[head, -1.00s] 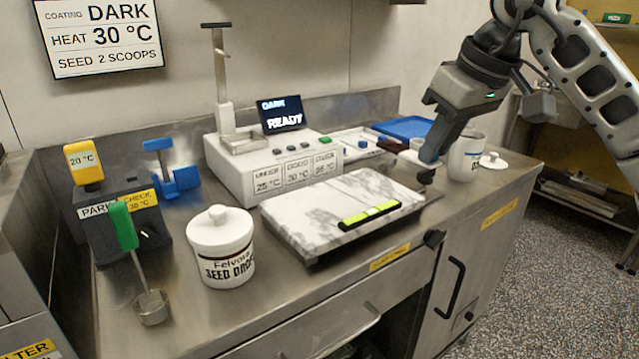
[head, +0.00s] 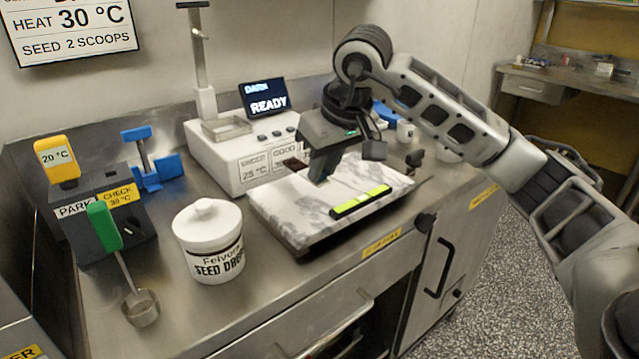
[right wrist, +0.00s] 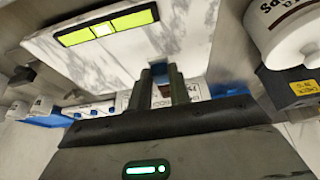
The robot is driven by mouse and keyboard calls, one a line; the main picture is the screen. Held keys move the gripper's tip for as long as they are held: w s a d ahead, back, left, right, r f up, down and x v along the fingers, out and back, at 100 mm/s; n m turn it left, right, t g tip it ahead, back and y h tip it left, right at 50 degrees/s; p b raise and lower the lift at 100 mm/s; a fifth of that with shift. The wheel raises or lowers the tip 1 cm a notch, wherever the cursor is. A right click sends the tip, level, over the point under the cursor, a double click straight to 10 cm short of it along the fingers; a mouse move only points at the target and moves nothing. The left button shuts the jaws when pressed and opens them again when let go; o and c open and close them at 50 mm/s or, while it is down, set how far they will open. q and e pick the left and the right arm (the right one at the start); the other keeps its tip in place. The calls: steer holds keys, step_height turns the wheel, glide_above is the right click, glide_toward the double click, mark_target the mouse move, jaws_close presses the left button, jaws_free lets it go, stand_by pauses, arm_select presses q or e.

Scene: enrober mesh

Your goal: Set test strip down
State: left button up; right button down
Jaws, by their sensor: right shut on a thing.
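My right gripper (head: 319,178) points down over the back part of the white marble slab (head: 290,215). The jaws hide the rest of the strip. I cannot tell the exact gap between strip and slab. My left gripper is not in view.
A yellow-green bar (head: 361,202) lies on the slab's front right. The white machine (head: 235,160) with a READY display (head: 264,97) stands behind. A white seed jar (head: 209,240), a scoop (head: 142,307) and a black park block (head: 105,225) stand left. The slab's front left is clear.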

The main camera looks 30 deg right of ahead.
mark_target(321, 183)
steer(key=shift+w+a+f, duration=0.15)
steer(key=shift+a+f, duration=0.05)
steer(key=shift+f, duration=0.1)
step_height(321, 183, down, 3)
steer(key=shift+w+a+r, duration=0.1)
steer(key=shift+w+r, duration=0.05)
steer(key=shift+f, duration=0.35)
steer(key=shift+f, duration=0.15)
steer(key=c, duration=1.3)
jaws_free()
